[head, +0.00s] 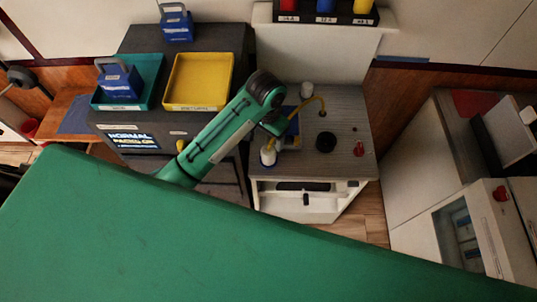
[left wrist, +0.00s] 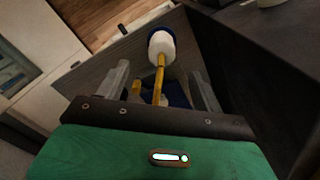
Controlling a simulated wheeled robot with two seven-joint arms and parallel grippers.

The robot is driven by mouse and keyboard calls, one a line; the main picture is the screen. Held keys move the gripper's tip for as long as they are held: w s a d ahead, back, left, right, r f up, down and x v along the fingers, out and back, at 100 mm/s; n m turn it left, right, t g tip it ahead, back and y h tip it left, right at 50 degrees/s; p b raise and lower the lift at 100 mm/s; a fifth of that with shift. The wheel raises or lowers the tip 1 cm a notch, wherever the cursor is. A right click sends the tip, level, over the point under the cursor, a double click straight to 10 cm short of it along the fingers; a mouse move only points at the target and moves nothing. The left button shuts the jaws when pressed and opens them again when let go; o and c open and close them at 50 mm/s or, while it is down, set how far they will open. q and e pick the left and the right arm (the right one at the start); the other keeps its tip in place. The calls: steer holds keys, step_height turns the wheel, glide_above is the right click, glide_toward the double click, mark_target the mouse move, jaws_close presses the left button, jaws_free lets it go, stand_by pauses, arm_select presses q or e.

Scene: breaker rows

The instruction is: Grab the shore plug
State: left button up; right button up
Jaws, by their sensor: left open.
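The shore plug (head: 268,156) is a white plug with a yellow cable, on the grey counter top (head: 345,128) near its left front edge. In the left wrist view the plug (left wrist: 161,43) shows a white body and dark blue end, ahead of the fingertips. Its yellow cable (left wrist: 158,80) runs back between the fingers. My left gripper (left wrist: 159,72) is open and empty, with a finger on each side of the cable. In the head view the left gripper (head: 281,122) hangs over the counter behind the plug, partly hidden by my wrist. My right gripper is out of view.
A blue piece (head: 294,127) lies under the gripper. A black round knob (head: 326,142), a red item (head: 360,149) and a white cup (head: 307,89) stand on the counter. Teal (head: 149,72) and yellow (head: 231,76) trays sit on the dark cabinet at left.

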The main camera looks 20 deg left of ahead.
mark_target(268, 150)
arm_select(q)
steer(key=shift+w+r, duration=0.2)
steer(key=shift+r, duration=0.05)
steer(key=shift+f+b, duration=0.3)
steer(key=shift+b, duration=0.1)
step_height(268, 150, down, 3)
steer(key=shift+r+b, duration=0.1)
steer(key=shift+b, duration=0.9)
step_height(268, 150, down, 4)
steer(key=shift+r+p, duration=0.1)
steer(key=shift+p, duration=0.9)
steer(key=shift+f, duration=0.55)
steer(key=shift+f+p, duration=0.2)
steer(key=shift+p, duration=0.15)
step_height(268, 150, down, 4)
steer(key=shift+p, duration=1.05)
steer(key=shift+w+f, duration=0.1)
steer(key=shift+f, duration=0.3)
